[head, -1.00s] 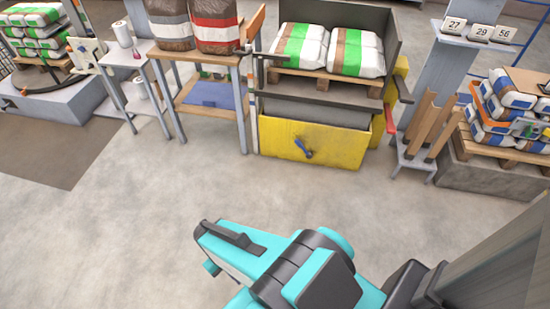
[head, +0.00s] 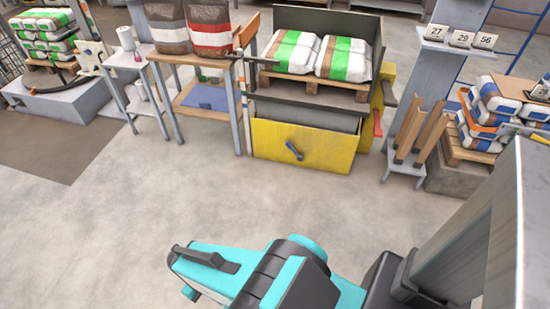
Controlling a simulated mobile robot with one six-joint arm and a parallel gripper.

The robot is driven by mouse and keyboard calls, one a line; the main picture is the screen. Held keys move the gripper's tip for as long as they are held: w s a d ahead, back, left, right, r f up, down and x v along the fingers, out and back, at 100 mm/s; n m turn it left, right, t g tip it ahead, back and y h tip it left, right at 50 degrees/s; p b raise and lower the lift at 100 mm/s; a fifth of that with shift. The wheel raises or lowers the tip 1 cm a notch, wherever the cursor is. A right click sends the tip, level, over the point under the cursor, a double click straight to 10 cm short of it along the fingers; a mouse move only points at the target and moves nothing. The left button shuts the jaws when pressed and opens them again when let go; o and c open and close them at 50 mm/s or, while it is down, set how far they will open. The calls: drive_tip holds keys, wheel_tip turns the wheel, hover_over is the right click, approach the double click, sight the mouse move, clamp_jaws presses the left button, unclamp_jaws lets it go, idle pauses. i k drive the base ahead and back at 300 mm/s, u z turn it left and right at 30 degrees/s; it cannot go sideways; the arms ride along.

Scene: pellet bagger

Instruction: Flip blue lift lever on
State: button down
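The blue lift lever (head: 294,150) is on the front of the yellow lift base (head: 325,148), near the middle of its face. It slants from upper left to lower right. My turquoise and dark grey arm shows at the bottom of the head view, well apart from the lever with open floor between. No gripper fingers can be made out, so I cannot see my gripper's opening.
A pallet (head: 315,92) with green-striped bags stands on the lift. A wooden table (head: 205,55) with two bags is to its left. A red handle (head: 378,123) sticks out at the lift's right side. A stand with wooden posts (head: 421,130) is further right. The concrete floor (head: 190,190) in front is clear.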

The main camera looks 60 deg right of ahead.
sight(300, 159)
drive_tip(key=z, duration=0.4)
drive_tip(key=i, duration=1.05)
drive_tip(key=u, duration=0.3)
drive_tip(key=k, duration=0.95)
drive_tip(key=z, duration=0.15)
drive_tip(key=i, duration=0.55)
drive_tip(key=u, duration=0.05)
